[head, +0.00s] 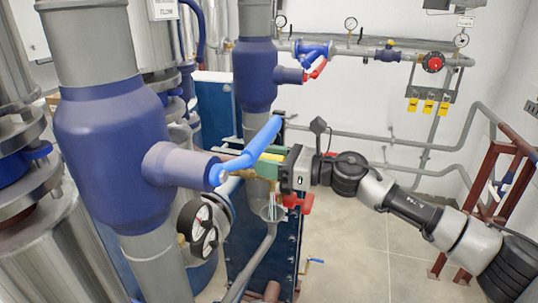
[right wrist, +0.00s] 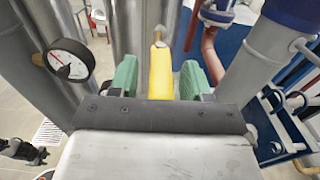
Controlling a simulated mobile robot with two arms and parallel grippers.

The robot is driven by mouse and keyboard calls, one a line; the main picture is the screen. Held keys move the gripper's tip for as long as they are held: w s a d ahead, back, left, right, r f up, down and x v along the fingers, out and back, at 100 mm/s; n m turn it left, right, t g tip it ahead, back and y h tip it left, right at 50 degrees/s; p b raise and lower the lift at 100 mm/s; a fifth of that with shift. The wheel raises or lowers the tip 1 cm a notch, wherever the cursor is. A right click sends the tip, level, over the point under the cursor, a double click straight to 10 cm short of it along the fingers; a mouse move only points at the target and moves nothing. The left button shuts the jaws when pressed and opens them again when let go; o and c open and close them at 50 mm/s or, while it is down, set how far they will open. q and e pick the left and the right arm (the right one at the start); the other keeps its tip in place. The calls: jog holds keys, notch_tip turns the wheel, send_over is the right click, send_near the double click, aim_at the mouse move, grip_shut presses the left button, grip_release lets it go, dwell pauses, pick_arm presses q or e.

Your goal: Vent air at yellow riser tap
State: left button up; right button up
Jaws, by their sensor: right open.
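The yellow tap handle (right wrist: 160,72) stands upright between the two green fingers of my right gripper (right wrist: 159,78) in the right wrist view. Gaps show on both sides of the handle, so the fingers are open around it without visible contact. In the head view my right gripper (head: 268,168) reaches in from the right, and a bit of yellow handle (head: 272,157) shows at its fingers. The tap's body is mostly hidden behind the gripper and the blue lever. A small funnel (head: 272,212) sits below on a grey drain pipe. My left gripper is not in view.
A long blue lever (head: 250,153) on the near blue valve passes close to my right gripper. Red handles (head: 300,203) sit just below it. A pressure gauge (right wrist: 69,60) is at the left in the wrist view.

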jog(key=shift+c, duration=0.5)
grip_shut()
